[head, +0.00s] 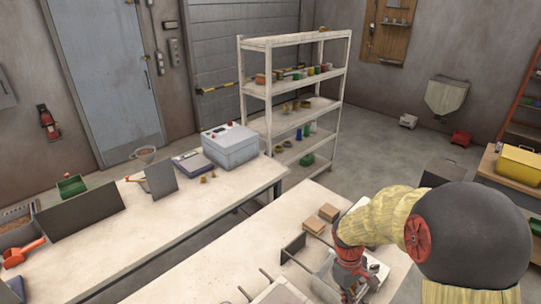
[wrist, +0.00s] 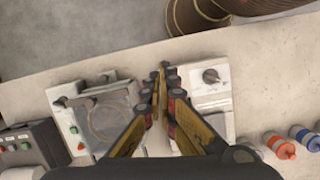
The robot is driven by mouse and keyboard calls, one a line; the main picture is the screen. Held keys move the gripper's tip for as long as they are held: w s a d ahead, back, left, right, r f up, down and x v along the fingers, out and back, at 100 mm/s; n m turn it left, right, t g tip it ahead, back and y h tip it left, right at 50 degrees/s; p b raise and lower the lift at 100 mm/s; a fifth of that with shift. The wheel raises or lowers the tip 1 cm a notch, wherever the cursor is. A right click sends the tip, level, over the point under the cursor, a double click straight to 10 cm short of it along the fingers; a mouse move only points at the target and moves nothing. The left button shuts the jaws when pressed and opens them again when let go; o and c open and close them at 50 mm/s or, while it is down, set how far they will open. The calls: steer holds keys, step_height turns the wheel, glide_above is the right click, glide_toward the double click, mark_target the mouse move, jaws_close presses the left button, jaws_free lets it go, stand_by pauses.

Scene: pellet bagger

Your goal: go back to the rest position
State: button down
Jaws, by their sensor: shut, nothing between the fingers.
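My gripper (wrist: 160,100) is shut and empty in the wrist view. It hangs above a pale worktop (wrist: 130,62), over a white device with a dark knob (wrist: 210,78). In the head view my arm reaches down over the near worktop (head: 215,262) at the lower right.
A machine with a round clear cover (wrist: 110,122) and a dark box with buttons (wrist: 32,148) stand left of my gripper. Orange and blue fittings (wrist: 280,146) are at right. Small brown boxes (head: 321,218) sit near my arm. A shelf rack (head: 268,92) stands behind.

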steer(key=s+a+r+m+t+y+b, duration=0.1)
steer(key=s+a+r+m+t+b, duration=0.1)
steer(key=s+b, duration=0.5)
steer(key=s+a+r+m+t+b, duration=0.3)
steer(key=s+r+m+t+b, duration=0.2)
steer(key=s+b, duration=0.3)
steer(key=r+b, duration=0.1)
steer(key=b, duration=0.2)
steer(key=shift+t+y, duration=0.4)
steer(key=shift+r, duration=0.1)
steer(key=c, duration=2.6)
jaws_free()
